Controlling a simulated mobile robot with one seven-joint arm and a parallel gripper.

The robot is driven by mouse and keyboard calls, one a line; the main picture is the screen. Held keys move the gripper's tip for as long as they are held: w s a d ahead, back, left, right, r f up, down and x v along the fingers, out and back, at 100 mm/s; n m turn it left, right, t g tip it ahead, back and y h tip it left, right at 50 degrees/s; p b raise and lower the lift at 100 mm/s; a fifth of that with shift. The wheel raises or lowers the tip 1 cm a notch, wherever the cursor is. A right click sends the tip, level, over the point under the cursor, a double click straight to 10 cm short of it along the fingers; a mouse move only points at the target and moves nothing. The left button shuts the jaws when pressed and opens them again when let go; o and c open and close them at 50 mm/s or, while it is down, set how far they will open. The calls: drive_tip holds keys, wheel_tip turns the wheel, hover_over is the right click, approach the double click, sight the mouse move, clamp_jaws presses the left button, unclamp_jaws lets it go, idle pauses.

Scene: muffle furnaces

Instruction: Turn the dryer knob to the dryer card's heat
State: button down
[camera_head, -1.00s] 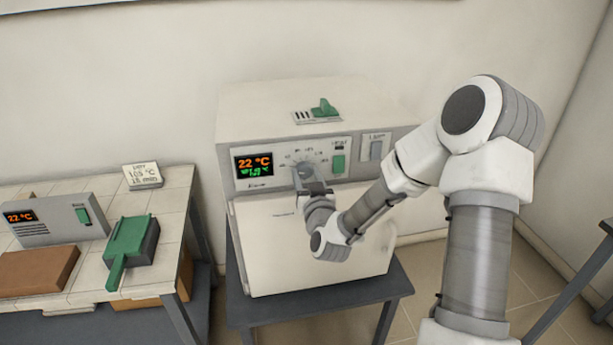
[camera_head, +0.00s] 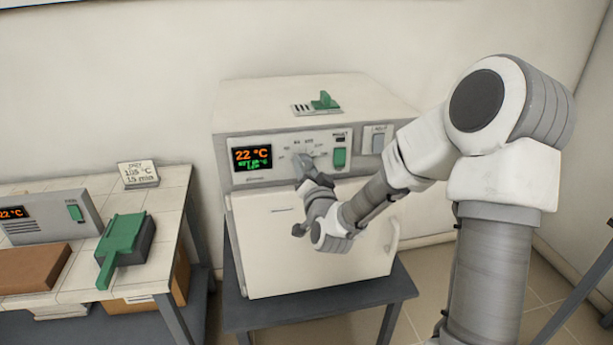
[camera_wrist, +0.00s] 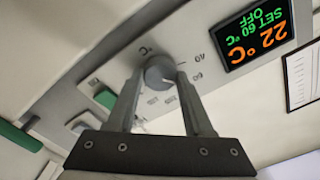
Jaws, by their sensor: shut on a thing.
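The dryer (camera_head: 300,235) is a cream cabinet with a grey panel, standing on a dark table. Its round grey knob (camera_wrist: 159,72) sits between the fingers of my gripper (camera_wrist: 160,80) in the wrist view, and the fingers are shut on it. In the head view my gripper (camera_head: 305,168) reaches the panel and partly hides the dial. The dryer display (camera_head: 251,157) reads 22 °C in orange; in the wrist view the display (camera_wrist: 257,35) shows upside down, with SET 60 °C and OFF in green. The dryer card (camera_head: 138,173) on the left bench reads 105 °C, 15 min.
A green switch (camera_head: 340,157) sits right of the knob. A vent with a green lever (camera_head: 324,101) is on the dryer's top. The left bench holds a controller box (camera_head: 48,219), a green-topped block (camera_head: 122,238) and a brown slab (camera_head: 30,268).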

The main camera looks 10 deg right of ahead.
drive_tip(key=m+b, duration=0.2)
drive_tip(key=m, duration=0.3)
drive_tip(key=shift+m+b, duration=0.3)
drive_tip(key=m+b, duration=0.1)
drive_tip(key=m, duration=0.3)
drive_tip(key=shift+m, duration=0.7)
drive_tip(key=shift+c, duration=1.5)
unclamp_jaws()
drive_tip(key=shift+s+f, duration=0.1)
drive_tip(key=shift+s, duration=0.1)
